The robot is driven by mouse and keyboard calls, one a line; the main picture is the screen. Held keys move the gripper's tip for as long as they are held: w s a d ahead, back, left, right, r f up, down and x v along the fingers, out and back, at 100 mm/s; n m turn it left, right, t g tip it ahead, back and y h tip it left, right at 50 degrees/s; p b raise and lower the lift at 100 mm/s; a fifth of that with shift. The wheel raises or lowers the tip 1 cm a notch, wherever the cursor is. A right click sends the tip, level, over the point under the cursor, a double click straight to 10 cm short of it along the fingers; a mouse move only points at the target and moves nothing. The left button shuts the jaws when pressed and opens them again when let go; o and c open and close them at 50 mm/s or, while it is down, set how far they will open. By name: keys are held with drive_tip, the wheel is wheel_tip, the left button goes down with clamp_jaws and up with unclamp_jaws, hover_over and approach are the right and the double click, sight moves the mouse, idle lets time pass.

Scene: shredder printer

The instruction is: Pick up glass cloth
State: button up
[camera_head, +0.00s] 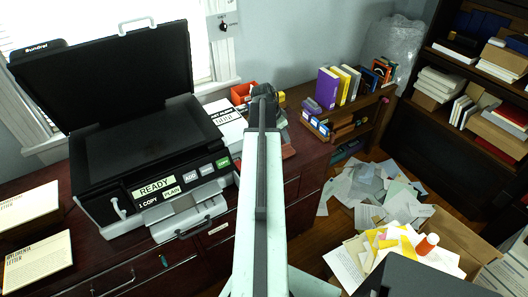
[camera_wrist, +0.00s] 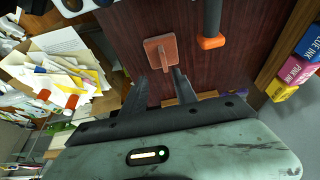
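A small square salmon-coloured pad (camera_wrist: 160,52) lies on the dark wood top in the wrist view; it may be the glass cloth, but I cannot tell for sure. I cannot make out the pad clearly there.
A black handle with an orange end (camera_wrist: 211,40) lies right of the pad. The copier (camera_head: 150,150) with its lid raised stands left of my arm. Books (camera_head: 340,85) and ink boxes (camera_wrist: 300,70) are to the right. A paper-filled box (camera_head: 390,250) stands on the floor.

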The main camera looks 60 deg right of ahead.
sight(285, 145)
drive_tip(key=b+x, duration=0.2)
drive_tip(key=w+b+x, duration=0.1)
drive_tip(key=b+x, duration=0.4)
drive_tip(key=shift+w+f, duration=0.15)
drive_tip(key=shift+f, duration=0.3)
drive_tip(key=shift+r, duration=0.2)
clamp_jaws()
